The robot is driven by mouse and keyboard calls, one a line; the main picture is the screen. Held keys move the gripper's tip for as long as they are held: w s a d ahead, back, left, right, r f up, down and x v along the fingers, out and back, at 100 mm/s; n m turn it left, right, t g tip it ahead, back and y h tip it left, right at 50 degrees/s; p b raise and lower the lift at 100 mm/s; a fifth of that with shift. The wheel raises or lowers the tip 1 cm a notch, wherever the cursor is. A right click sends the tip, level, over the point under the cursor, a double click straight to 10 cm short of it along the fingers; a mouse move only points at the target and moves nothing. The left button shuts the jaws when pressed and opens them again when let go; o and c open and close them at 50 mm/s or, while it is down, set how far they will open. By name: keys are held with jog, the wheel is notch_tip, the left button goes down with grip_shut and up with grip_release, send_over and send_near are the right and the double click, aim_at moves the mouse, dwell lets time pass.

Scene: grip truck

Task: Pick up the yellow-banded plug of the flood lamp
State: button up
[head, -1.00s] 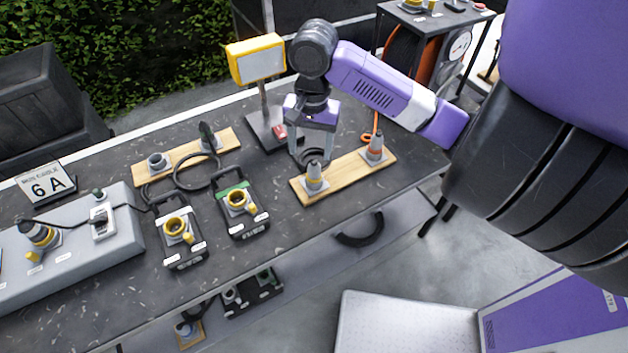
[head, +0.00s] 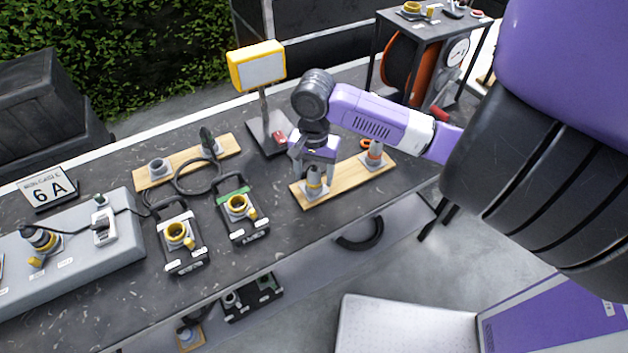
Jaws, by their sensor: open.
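The yellow-banded plug (head: 314,182) stands upright at the left end of a wooden board (head: 345,183) on the dark bench. My gripper (head: 315,178) points down over this plug, with its open fingers low at the plug's sides. I cannot tell whether the fingers touch it. The flood lamp (head: 257,66), yellow-framed on a post, stands behind and left of my gripper. An orange-banded plug (head: 374,152) stands at the right end of the same board.
Two black boxes with yellow sockets, the left one (head: 178,236) and the green-marked one (head: 240,208), stand left of my gripper. Another wooden board (head: 185,164) with a cable lies behind them. A grey panel (head: 70,255) and a "6 A" sign (head: 48,188) are at far left.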

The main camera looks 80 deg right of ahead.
grip_shut()
jog(key=shift+r, duration=0.15)
notch_tip(320, 180, up, 27)
jog(key=p, duration=0.4)
dwell(0.8)
